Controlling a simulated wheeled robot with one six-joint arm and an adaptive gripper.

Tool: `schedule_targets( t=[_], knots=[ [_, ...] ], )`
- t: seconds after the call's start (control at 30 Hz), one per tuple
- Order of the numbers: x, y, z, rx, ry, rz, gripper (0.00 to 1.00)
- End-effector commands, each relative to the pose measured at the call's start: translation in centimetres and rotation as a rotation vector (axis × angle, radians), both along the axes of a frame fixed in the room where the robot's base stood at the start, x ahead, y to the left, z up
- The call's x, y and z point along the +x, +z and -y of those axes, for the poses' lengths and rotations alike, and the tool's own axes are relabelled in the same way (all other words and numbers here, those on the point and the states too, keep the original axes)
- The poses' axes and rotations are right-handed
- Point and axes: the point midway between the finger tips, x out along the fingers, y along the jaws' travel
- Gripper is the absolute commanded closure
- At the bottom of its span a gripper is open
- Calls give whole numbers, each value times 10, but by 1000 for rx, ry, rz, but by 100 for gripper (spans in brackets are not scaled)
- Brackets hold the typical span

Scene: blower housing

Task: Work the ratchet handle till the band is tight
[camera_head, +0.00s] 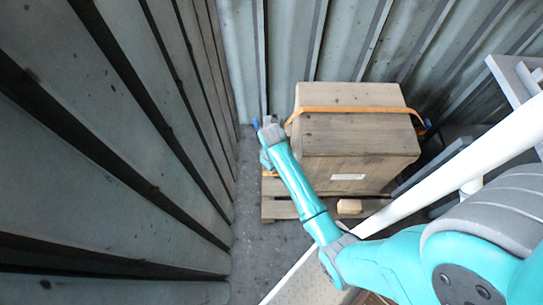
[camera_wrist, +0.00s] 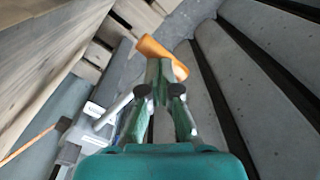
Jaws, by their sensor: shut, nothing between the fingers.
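A wooden crate (camera_head: 352,140) stands on a pallet, with an orange band (camera_head: 355,110) over its top. My gripper (camera_head: 265,128) is at the crate's left side, near the band's left end. In the wrist view my gripper (camera_wrist: 159,90) has its fingers together, with nothing seen between them. A short orange bar (camera_wrist: 152,47), perhaps the ratchet handle's grip, shows just beyond the fingertips and is partly hidden by them. I cannot tell whether they touch. Grey metal parts (camera_wrist: 92,112), perhaps the ratchet, lie left of the fingers. A thin orange strip (camera_wrist: 28,145) shows at lower left.
A ribbed metal wall (camera_head: 120,130) runs close along the left, and another (camera_head: 350,45) stands behind the crate. A strip of floor (camera_head: 248,190) is clear between the left wall and the pallet (camera_head: 285,209). A small wood block (camera_head: 349,206) sits at the pallet's front.

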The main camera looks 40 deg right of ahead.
Motion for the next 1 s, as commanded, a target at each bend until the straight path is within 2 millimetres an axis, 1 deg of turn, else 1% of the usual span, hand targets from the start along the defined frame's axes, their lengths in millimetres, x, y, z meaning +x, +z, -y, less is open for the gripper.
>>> schedule_targets(
  t=[0.07,0.13,0.3,0.4,0.5,0.6,0.83,0.93,1.0],
  knots=[
    [0,3,0,0,0,1,100],
    [1,13,0,-1,0,2,100],
    [1,49,0,-1,0,4,100],
    [1,66,0,-1,0,2,100],
    [0,76,0,0,0,1,100],
    [0,78,0,0,0,0,100],
    [0,76,0,0,0,-1,100],
    [-1,65,0,1,0,-3,100],
    [-1,52,0,1,0,-4,100]
  ],
)
